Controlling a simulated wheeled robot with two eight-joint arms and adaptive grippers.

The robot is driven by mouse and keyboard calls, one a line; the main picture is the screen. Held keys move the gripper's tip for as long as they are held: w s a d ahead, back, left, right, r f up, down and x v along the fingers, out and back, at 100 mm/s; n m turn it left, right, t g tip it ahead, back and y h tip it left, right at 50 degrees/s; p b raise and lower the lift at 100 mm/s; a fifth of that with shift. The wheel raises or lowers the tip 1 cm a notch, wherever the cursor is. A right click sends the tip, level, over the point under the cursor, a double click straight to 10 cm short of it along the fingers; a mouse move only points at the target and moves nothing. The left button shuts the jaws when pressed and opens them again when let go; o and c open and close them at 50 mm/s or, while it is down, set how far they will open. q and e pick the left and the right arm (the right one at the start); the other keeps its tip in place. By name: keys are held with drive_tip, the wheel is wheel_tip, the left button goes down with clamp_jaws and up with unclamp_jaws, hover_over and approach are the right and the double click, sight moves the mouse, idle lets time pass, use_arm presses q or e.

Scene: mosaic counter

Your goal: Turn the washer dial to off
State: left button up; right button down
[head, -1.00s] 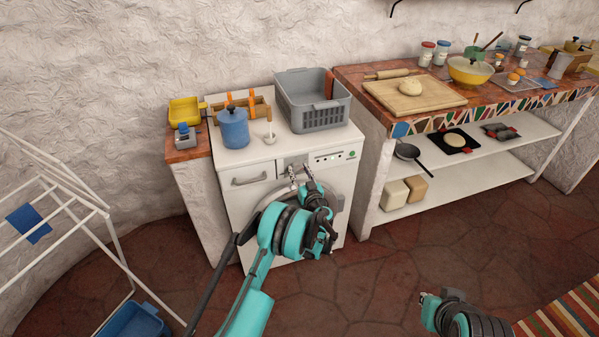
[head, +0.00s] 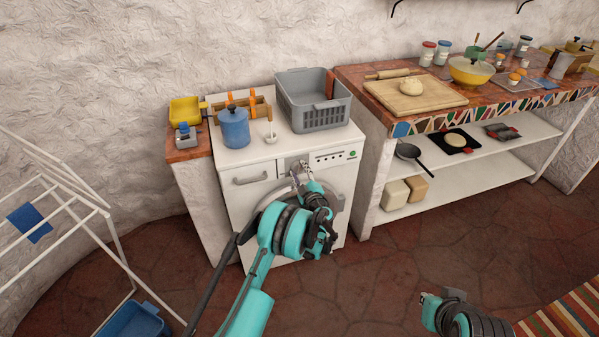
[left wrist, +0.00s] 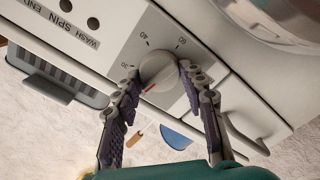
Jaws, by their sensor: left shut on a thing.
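The washer (head: 233,196) is white and stands against the wall, with its control panel at the top of its front. Its round grey dial (left wrist: 158,70) shows in the left wrist view, with numbers around part of its rim. A red pointer line on the dial points to the lower left in that view, away from the numbers. No off label is readable. My left gripper (head: 299,168) is at the panel and covers the dial in the head view. Its fingers (left wrist: 159,77) are shut on the dial from both sides. My right gripper (head: 428,299) is low at right, its fingers unclear.
A blue pot (head: 233,130) and a grey basket (head: 312,112) stand on the washer top. A mosaic counter (head: 420,122) is to the right. A white drying rack (head: 75,215) is at left. Floor (head: 385,265) between the arms is clear.

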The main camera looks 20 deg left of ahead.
use_arm(q)
drive_tip(key=shift+f+n, duration=0.1)
drive_tip(key=shift+n, duration=1)
drive_tip(key=o, duration=1.2)
drive_tip(key=shift+c, duration=0.2)
drive_tip(key=v, duration=1.2)
